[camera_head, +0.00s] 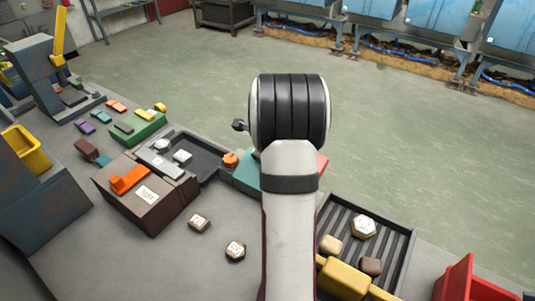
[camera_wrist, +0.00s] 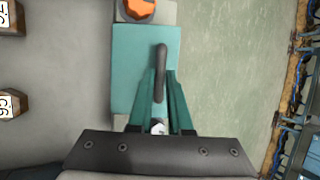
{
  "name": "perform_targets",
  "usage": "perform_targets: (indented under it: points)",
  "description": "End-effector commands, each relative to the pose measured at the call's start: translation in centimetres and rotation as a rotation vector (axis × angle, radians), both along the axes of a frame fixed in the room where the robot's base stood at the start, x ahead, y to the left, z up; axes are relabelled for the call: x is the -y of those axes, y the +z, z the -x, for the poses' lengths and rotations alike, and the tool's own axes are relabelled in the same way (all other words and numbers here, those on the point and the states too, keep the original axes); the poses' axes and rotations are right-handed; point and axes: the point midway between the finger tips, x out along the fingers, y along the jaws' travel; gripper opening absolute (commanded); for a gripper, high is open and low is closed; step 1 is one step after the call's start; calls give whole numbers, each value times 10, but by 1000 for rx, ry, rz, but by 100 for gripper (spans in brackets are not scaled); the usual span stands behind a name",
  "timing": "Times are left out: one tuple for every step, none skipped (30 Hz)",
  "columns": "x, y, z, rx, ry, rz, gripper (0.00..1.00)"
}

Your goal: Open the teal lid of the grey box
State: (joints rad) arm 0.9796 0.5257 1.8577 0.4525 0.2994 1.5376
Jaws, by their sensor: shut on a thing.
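The teal lid (camera_wrist: 133,55) lies under my gripper in the wrist view, with a dark bar handle (camera_wrist: 162,50) on it. My gripper (camera_wrist: 160,76) is shut on the handle, one green finger along each side. In the head view my arm covers most of the lid, and only a teal part (camera_head: 247,178) shows left of the arm. Of the grey box, a pale grey strip (camera_wrist: 168,13) shows beyond the lid, bearing an orange knob (camera_wrist: 138,9). The box walls are mostly hidden, and I cannot tell whether the lid is raised.
A dark ribbed tray (camera_head: 400,245) with several nut-like pieces stands to the right. A brown block (camera_head: 150,215) with an orange handle stands left. Two small labelled blocks (camera_head: 199,222) (camera_head: 236,250) lie on the table between. A red bin (camera_head: 455,280) stands at bottom right.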

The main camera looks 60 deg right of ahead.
Motion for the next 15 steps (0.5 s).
perform_targets:
  points:
    - [-13, -5, -1, -7, 7, 19, 0]
    - [-16, -4, 0, -10, 5, 47, 0]
    - [-20, -4, 1, -16, 3, 86, 0]
    - [-23, -4, 2, -20, 1, 114, 0]
    - [-26, -3, 2, -21, 1, 143, 0]
    - [-30, -2, 2, -18, 2, 175, 0]
    - [-33, -1, 2, -14, 3, 192, 0]
    - [-36, 0, 1, -11, 3, 202, 0]
    - [-40, 0, 1, -10, 2, 204, 0]
    - [-43, 0, 1, -9, 1, 204, 0]
    - [-46, 0, 1, -10, 1, 203, 0]
    - [-51, -1, 2, -12, 2, 201, 0]
    - [-54, -1, 2, -12, 1, 201, 0]
    - [-57, -1, 2, -11, 0, 200, 0]
    - [-61, -2, 2, -12, 1, 201, 0]
